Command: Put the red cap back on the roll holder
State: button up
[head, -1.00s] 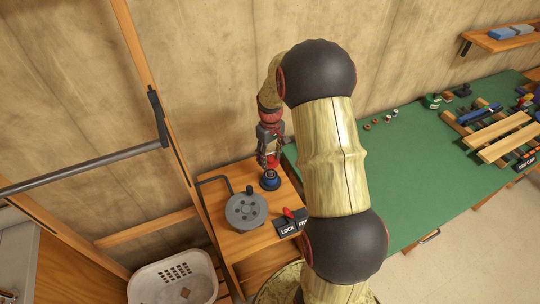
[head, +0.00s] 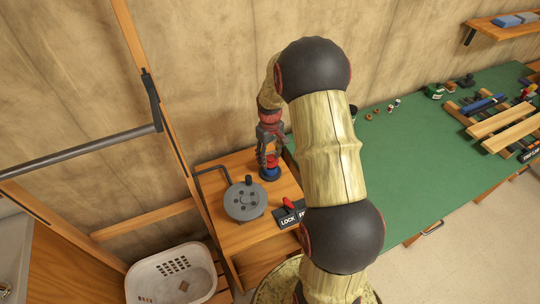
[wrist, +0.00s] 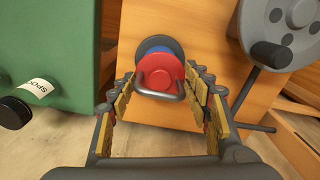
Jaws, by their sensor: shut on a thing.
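The red cap (wrist: 162,72), with a grey loop handle (wrist: 160,92), sits between my fingertips in the wrist view. My gripper (wrist: 163,80) is shut on it. In the head view my gripper (head: 269,152) points down with the red cap (head: 272,161) just above a blue round part (head: 269,174), which looks like the roll holder, on the small wooden stand. In the wrist view the blue part (wrist: 158,48) shows as a rim behind the cap, which covers most of it. I cannot tell whether cap and blue part touch.
A grey crank disc (head: 245,201) and a LOCK/FREE switch (head: 289,213) share the wooden stand (head: 227,238). The green workbench (head: 400,165) stands to the right, with tools on it. A white basket (head: 150,285) is at lower left. The wall is close behind.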

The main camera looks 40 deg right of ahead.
jog(key=shift+f, duration=0.45)
dwell(0.5)
dwell(0.3)
jog(key=o, duration=1)
jog(key=shift+o, duration=0.4)
jog(key=o, duration=0.4)
jog(key=shift+r, duration=0.1)
jog(key=shift+r+p, duration=2.3)
jog(key=shift+r, duration=1.15)
